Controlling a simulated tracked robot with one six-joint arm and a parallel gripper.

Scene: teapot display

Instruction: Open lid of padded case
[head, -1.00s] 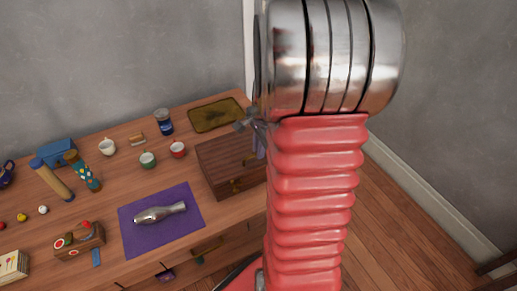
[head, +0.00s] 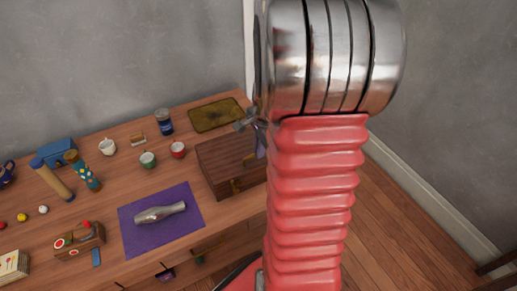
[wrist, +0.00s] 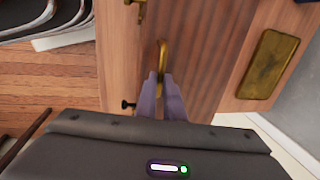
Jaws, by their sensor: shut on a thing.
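The case (head: 222,160) is a dark brown wooden box at the right end of the table in the head view. Its lid looks down, and its padding is not visible. A brass clasp (head: 236,185) is on its front. A brass handle (wrist: 162,56) stands out from the wooden face (wrist: 205,60) in the wrist view. My gripper (wrist: 160,78) has its two grey-purple fingers close together, shut on the near end of this handle. In the head view my gripper (head: 260,140) is at the right side of the case, partly hidden by my arm.
A brass-coloured tray (head: 215,114) lies behind the case. A purple cloth (head: 135,238) with a silver vase (head: 160,213) is to its left. Floor is open on the right.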

